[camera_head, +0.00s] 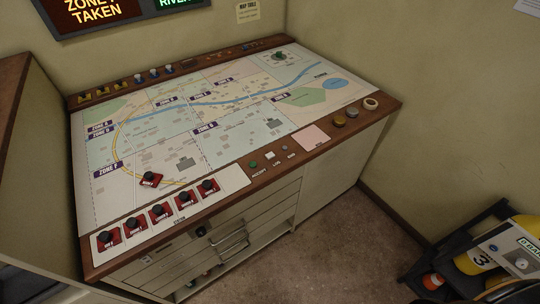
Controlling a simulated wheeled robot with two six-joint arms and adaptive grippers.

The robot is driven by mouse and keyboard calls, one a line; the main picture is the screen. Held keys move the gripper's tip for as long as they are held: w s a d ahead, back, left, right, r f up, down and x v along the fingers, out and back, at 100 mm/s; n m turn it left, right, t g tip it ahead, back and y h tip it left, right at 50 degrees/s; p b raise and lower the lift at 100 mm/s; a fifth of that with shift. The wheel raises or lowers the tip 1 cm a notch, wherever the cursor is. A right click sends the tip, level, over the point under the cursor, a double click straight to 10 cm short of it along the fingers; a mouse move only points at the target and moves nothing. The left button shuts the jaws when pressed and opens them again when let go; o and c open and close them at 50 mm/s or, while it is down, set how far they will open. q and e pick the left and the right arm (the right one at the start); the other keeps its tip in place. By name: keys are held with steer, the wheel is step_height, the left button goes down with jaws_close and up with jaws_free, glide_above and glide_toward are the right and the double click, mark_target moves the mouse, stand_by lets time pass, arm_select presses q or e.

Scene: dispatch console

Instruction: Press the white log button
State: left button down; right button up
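The white log button (270,155) is a small pale square on the brown front rail of the map console (330,134). It sits between a green button (252,163) on its left and a small grey button (285,148) on its right. Small labels lie in front of these buttons. Nothing covers the white button. Whether it is pressed in cannot be told at this size. Neither of my grippers is in view.
Several red blocks with black knobs (161,212) stand on a white strip at the console's front left; another (150,179) stands on the map. A pink pad (310,138) and round items (352,112) lie right of the buttons. A cylinder rack (480,262) stands lower right. Floor (335,240) in front is clear.

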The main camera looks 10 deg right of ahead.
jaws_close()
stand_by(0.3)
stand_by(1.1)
